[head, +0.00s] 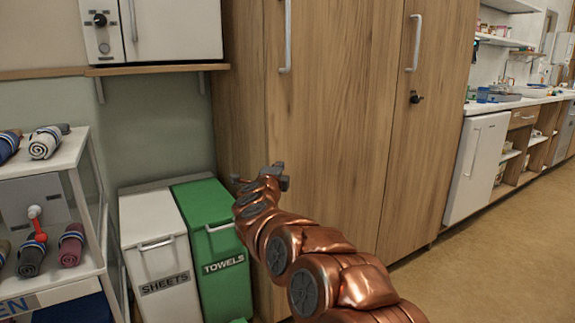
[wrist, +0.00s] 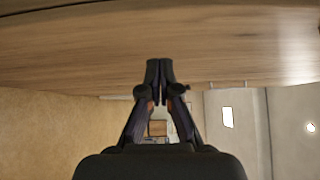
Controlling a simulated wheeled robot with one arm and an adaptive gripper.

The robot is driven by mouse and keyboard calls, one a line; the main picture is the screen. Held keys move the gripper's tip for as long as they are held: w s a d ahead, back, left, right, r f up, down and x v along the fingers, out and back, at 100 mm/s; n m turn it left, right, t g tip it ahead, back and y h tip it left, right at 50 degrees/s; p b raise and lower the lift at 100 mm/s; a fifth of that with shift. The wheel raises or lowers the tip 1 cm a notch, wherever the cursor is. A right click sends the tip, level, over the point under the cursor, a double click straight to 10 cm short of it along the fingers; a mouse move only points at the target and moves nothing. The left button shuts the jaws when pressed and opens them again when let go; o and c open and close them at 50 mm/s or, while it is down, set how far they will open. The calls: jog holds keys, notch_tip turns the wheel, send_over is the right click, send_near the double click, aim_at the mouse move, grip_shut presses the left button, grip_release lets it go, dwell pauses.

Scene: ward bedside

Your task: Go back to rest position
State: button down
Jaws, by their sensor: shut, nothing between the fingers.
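My arm reaches forward from the bottom of the head view. My gripper (head: 260,176) is at its far end, in front of the tall wooden cabinet (head: 330,130). In the wrist view my gripper (wrist: 159,68) is shut, its fingertips together with nothing between them. The cabinet's wood surface (wrist: 200,45) fills the upper part of the wrist view. I cannot tell how wide the space between fingertips and cabinet is.
A white bin marked SHEETS (head: 160,245) and a green bin marked TOWELS (head: 218,250) stand left of my gripper. A shelf (head: 62,160) with rolled towels is at far left. A counter (head: 530,100) runs along the right. Open floor (head: 500,250) lies at the right.

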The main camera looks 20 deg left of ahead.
jog(key=s+r+n+g+y+p, duration=0.2)
jog(key=s+r+n+y+p, duration=0.15)
jog(key=r+p, duration=0.2)
jog(key=s+r+n+g+y+p, duration=0.1)
jog(key=s+r+n+y+p, duration=0.1)
jog(key=r+n+p, duration=0.35)
jog(key=s+d+r+n+g+y+p, duration=0.2)
jog(key=s+d+r+n+g+p, duration=0.3)
jog(key=s, duration=0.3)
jog(key=s+d+n+g+h+p, duration=0.1)
jog(key=s+d+g+h+p, duration=0.3)
jog(key=s+d+p, duration=0.6)
jog(key=s+d+n+g+h+p, duration=0.2)
jog(key=s+d+g+p, duration=0.6)
jog(key=s+d, duration=1.9)
jog(key=s+h+p, duration=0.2)
jog(key=s, duration=0.5)
jog(key=shift+h, duration=0.35)
jog(key=shift+s+d, duration=0.1)
